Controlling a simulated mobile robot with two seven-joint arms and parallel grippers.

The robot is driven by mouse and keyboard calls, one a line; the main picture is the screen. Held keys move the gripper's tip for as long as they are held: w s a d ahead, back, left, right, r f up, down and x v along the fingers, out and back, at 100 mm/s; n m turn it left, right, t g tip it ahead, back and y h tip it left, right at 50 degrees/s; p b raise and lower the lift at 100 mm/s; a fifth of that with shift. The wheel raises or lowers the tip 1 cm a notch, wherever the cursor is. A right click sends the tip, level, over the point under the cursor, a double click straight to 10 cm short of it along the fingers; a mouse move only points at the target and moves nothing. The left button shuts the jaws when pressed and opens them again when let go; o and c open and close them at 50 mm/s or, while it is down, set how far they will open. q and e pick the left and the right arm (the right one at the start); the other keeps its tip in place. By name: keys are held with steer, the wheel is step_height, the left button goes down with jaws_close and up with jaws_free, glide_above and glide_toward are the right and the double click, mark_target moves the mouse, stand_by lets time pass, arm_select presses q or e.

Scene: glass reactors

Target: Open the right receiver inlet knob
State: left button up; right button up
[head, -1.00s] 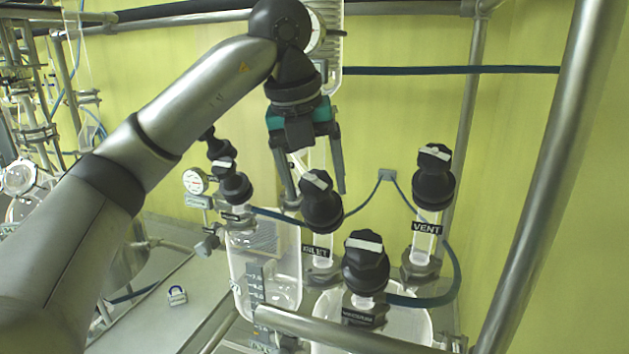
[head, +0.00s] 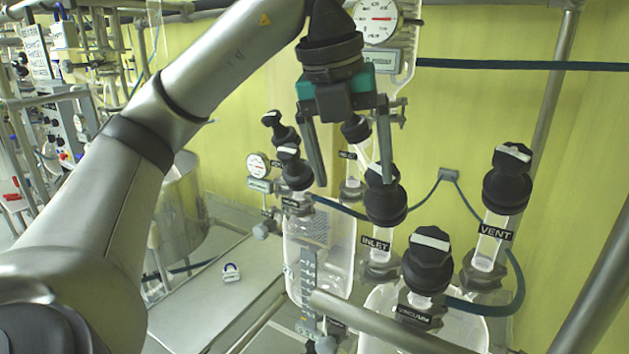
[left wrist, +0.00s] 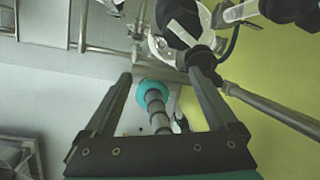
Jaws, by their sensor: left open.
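The right receiver's inlet knob (head: 386,202) is black with a pale bar on top. It sits on a glass neck labelled INLET (head: 375,244) in the head view. My left gripper (head: 351,180) is open and points down, just left of this knob in the picture. Its right fingertip overlaps the knob's top there; I cannot tell whether they touch. In the left wrist view, the open jaws (left wrist: 161,75) are empty. A black knob (left wrist: 178,20) shows beyond the right finger, but I cannot tell which knob it is. My right gripper is not in view.
The VENT knob (head: 507,180) stands to the right and the vacuum knob (head: 428,262) in front. The left receiver (head: 322,262) has several similar knobs close by on the left. A metal rail (head: 390,322) crosses in front. A gauge (head: 375,20) hangs behind my arm.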

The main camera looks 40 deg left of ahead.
arm_select(q)
steer(key=s, duration=0.6)
steer(key=shift+s+a, duration=0.2)
stand_by(0.4)
